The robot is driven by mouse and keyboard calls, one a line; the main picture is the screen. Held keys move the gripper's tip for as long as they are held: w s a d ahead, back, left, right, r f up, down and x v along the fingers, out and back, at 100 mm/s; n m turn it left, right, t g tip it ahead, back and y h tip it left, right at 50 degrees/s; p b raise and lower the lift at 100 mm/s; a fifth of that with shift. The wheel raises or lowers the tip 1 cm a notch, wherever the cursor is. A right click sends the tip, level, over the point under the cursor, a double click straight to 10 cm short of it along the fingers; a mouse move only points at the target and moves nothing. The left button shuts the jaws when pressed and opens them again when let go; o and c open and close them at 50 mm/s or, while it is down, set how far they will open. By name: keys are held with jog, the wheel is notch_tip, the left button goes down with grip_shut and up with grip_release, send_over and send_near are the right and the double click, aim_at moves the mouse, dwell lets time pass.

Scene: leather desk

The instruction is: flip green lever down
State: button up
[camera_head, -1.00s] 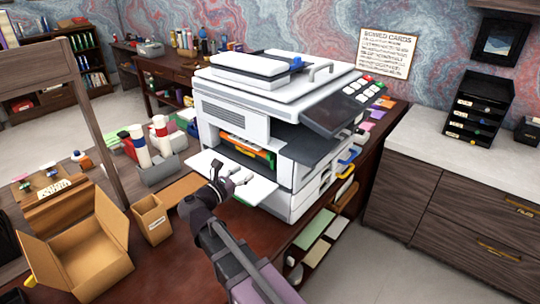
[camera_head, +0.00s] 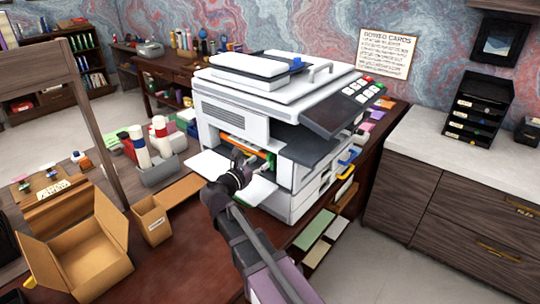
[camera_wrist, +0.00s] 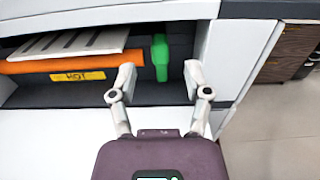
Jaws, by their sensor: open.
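The green lever (camera_wrist: 160,58) stands upright inside the printer's open bay, at the right end of an orange roller (camera_wrist: 60,63) in the wrist view. My gripper (camera_wrist: 160,78) is open and empty, with one finger on each side of the lever in that view. The fingertips reach into the bay opening; I cannot tell whether they touch the lever. In the head view my gripper (camera_head: 252,165) is at the front of the white printer (camera_head: 222,118), above its lowered front flap (camera_head: 205,165), and the lever is hard to make out there.
A yellow "HOT" label (camera_wrist: 78,76) is below the orange roller. The bay's white right wall (camera_wrist: 235,60) is close to the right finger. An open cardboard box (camera_head: 85,255) and a small carton (camera_head: 152,222) stand on the desk to the left.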

aim_at(267, 157)
jog(key=shift+x, duration=3.15)
grip_shut()
